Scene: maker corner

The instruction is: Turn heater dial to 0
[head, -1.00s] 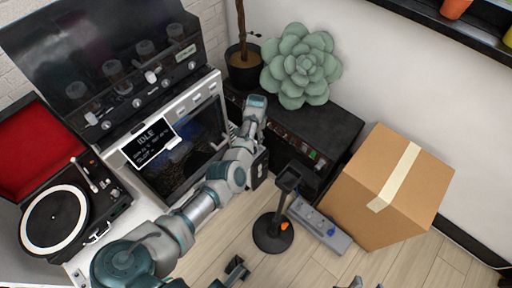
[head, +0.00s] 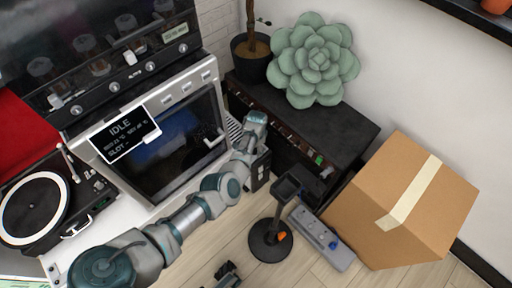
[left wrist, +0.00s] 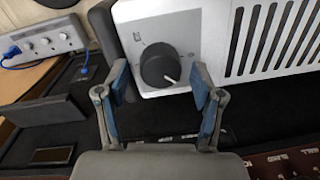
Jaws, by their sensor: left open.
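The heater (left wrist: 210,30) is a white box with a row of dark slots, at the top of the left wrist view. Its round black dial (left wrist: 160,66) sits between the fingers of my left gripper (left wrist: 160,84). The dial's white pointer mark points to the lower right in that view. The blue-padded fingers are open, one on each side of the dial, with gaps visible between pads and dial. In the head view a slotted strip of the heater (head: 233,128) shows beside the oven. My left arm hides most of it there, and the dial is not visible.
The oven (head: 165,150) with an IDLE display stands left of my arm. A black amplifier (head: 335,125) carrying a succulent (head: 315,60) is behind. A black stand (head: 270,240), a grey power strip (head: 322,240) and a cardboard box (head: 405,200) are to the right.

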